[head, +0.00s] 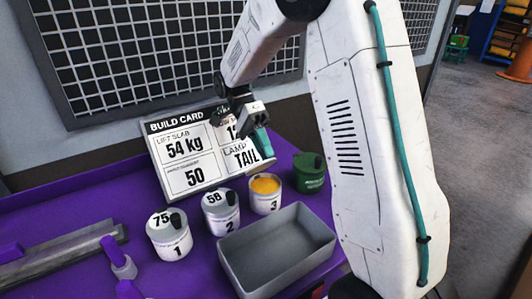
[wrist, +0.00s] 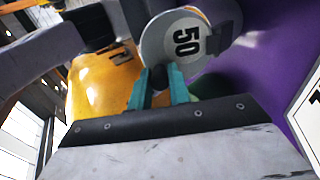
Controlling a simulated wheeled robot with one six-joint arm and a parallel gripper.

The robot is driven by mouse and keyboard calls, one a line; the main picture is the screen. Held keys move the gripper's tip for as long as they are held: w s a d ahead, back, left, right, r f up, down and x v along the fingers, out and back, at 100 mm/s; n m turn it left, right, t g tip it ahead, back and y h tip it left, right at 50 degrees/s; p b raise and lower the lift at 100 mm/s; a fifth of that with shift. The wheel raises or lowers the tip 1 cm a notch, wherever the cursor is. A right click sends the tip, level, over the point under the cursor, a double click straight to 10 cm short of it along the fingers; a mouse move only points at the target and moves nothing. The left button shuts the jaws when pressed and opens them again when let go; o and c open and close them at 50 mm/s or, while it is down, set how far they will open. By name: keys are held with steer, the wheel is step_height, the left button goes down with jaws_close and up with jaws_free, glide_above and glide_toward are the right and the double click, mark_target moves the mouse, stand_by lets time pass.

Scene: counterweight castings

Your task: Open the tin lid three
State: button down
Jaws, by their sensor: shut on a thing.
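Tin three (head: 264,197) stands at the right end of the numbered row, its top uncovered and yellow-orange contents showing. My gripper (head: 265,153) is above and behind it, in front of the build card. In the wrist view, the teal fingers of my gripper (wrist: 158,88) are shut on a black knob. The knob is at the edge of a round pale lid (wrist: 165,40) marked 50. The lid is hard to make out in the head view. A little yellow shows past the lid's far rim in the wrist view.
Tin one (head: 170,243) and tin two (head: 221,219) have their lids on, marked 75 and 58. A green tin (head: 310,180) stands to the right. An empty grey tray (head: 277,255) is in front. The build card (head: 190,176) leans at the back.

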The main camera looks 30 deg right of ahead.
steer(key=shift+w+g, duration=0.7)
steer(key=shift+g, duration=0.3)
